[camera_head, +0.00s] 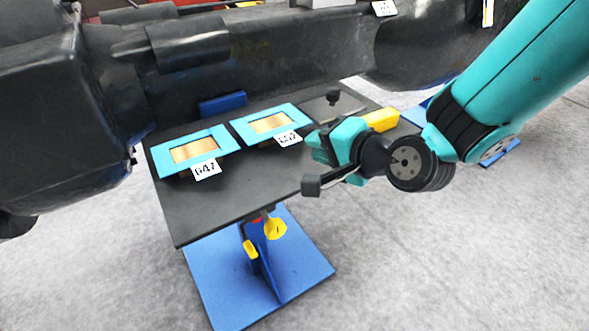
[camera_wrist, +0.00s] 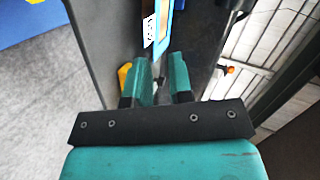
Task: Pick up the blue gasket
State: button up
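Two light blue rectangular frames lie on the dark table: a left frame (camera_head: 217,133), with a tan centre and a white number tag, and a right frame (camera_head: 292,109), with the same look. Which of them is the blue gasket I cannot tell for sure. My gripper (camera_head: 312,148) is just right of the right frame, apart from both frames. In the wrist view my gripper (camera_wrist: 160,72) looks open and empty, with a narrow gap between its teal fingers. Part of a light blue frame (camera_wrist: 179,5) and a white tag show beyond the fingertips.
The dark table (camera_head: 235,205) stands on a blue base (camera_head: 215,275). A large black casting (camera_head: 280,50) runs behind it. A dark blue block (camera_head: 222,103) lies at the table's back edge. The table's front is clear.

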aim_at(291, 141)
jog(key=w+a+f+m+t+p, duration=0.1)
jog(key=w+f+p, duration=0.1)
jog(key=w+f+m+t+p, duration=0.1)
jog(key=w+f, duration=0.1)
jog(key=w+a+f+m+t+p, duration=0.1)
jog(key=w+f+m+p, duration=0.1)
jog(key=shift+w+a+p, duration=0.3)
jog(key=shift+w+a, duration=0.05)
jog(key=p+x, duration=0.2)
jog(key=p, duration=0.3)
jog(key=shift+w+a+f, duration=0.15)
jog(key=shift+w+a, duration=0.05)
jog(key=shift+w, duration=0.1)
jog(key=p, duration=0.1)
jog(key=w+p, duration=0.1)
jog(key=p, duration=0.1)
jog(key=shift+a+f, duration=0.25)
jog(key=shift+a, duration=0.1)
jog(key=shift+w+a+f+p, duration=0.1)
jog(key=shift+w+f+p, duration=0.15)
jog(key=shift+p, duration=0.15)
